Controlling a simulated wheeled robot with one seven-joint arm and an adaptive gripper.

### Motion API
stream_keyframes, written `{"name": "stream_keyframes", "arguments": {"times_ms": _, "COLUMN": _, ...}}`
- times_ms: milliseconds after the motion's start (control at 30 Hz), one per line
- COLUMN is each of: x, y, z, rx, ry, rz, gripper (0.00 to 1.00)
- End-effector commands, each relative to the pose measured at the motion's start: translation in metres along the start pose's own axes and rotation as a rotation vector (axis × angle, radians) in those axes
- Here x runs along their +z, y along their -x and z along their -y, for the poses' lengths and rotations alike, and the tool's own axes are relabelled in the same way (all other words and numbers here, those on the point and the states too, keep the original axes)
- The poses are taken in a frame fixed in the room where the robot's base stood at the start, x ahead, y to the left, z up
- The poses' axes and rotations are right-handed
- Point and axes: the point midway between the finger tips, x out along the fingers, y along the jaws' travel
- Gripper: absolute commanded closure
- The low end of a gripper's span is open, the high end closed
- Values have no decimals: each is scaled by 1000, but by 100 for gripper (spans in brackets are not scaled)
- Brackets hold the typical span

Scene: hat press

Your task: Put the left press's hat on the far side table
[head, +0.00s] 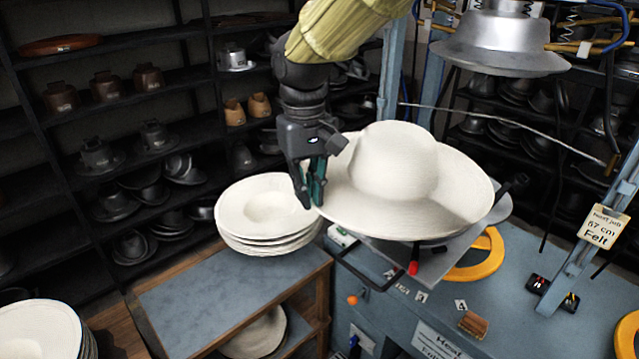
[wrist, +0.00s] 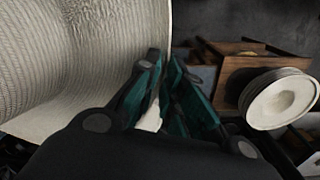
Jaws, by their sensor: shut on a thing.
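A cream wide-brimmed hat (head: 395,165) is crown up above the press's plate (head: 440,262) in the head view. My gripper (head: 312,185) is shut on the left edge of its brim. In the wrist view the hat (wrist: 70,60) fills the upper left, and my fingers (wrist: 165,105) pinch its brim edge. Whether the hat still touches the plate is hard to tell. The upper press head (head: 500,45) hangs above and to the right, clear of the hat. A side table (head: 190,290) with a blue-grey top stands left of the press, but I cannot tell whether it is the far one.
A stack of cream hats (head: 268,215) sits at the back of the side table; its front top is bare. Another hat stack (head: 40,330) is at the lower left. Dark shelves (head: 110,130) line the back. A tagged blue post (head: 600,220) stands at right.

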Motion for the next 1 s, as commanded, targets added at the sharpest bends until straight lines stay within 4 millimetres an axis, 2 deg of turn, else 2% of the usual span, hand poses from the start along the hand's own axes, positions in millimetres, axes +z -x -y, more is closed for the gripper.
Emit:
{"name": "stream_keyframes", "arguments": {"times_ms": 600, "x": 17, "y": 6, "z": 53, "rx": 1, "ry": 0, "rz": 0, "gripper": 100}}
{"name": "stream_keyframes", "arguments": {"times_ms": 1000, "x": 25, "y": 9, "z": 79, "rx": 1, "ry": 0, "rz": -1, "gripper": 100}}
